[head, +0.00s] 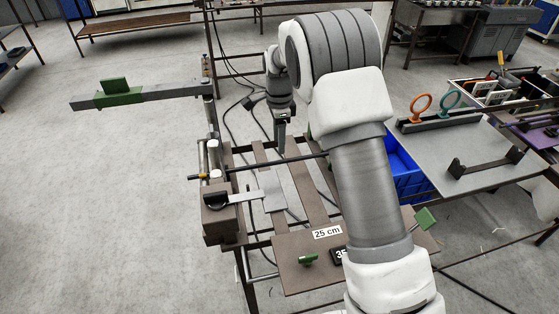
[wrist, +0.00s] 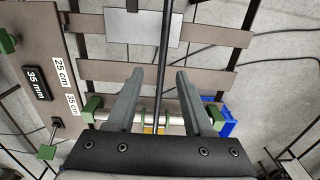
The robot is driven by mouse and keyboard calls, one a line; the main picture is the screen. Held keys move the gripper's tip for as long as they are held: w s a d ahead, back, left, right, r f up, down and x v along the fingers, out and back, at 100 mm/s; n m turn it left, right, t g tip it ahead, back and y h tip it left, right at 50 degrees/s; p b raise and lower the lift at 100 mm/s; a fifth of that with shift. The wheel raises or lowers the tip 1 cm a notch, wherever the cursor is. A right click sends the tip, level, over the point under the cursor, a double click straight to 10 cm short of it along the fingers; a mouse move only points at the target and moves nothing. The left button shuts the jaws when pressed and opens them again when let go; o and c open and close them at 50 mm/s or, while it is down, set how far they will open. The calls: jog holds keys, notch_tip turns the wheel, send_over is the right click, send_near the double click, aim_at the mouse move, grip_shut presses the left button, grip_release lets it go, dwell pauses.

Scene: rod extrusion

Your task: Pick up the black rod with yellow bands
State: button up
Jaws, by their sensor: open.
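The black rod (head: 305,158) is thin and dark and runs nearly level across the top of the brown slatted frame in the head view. A yellow patch shows near its left end. In the wrist view the rod (wrist: 162,50) runs up the picture between my fingers, with yellow (wrist: 155,129) low down near the gripper body. My gripper (head: 281,146) points down over the rod in the head view. In the wrist view my gripper (wrist: 158,76) is open, with a finger on each side of the rod and visible gaps. Its height above the rod is hard to tell.
A brown plate with a "25 cm" label (head: 327,233) lies at the frame's front. A grey bar with a green block (head: 122,93) reaches out left. A blue crate (head: 408,178) stands behind my arm. A grey table (head: 490,150) with ring-handled tools is right. Open floor lies left.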

aim_at(280, 161)
jog(key=shift+w+d+f+p, duration=0.15)
jog(key=shift+f+p, duration=0.25)
jog(key=shift+f, duration=1.4)
jog(key=shift+w+a+f+p, duration=0.1)
jog(key=shift+f+p, duration=0.3)
jog(key=shift+f, duration=1.35)
grip_shut()
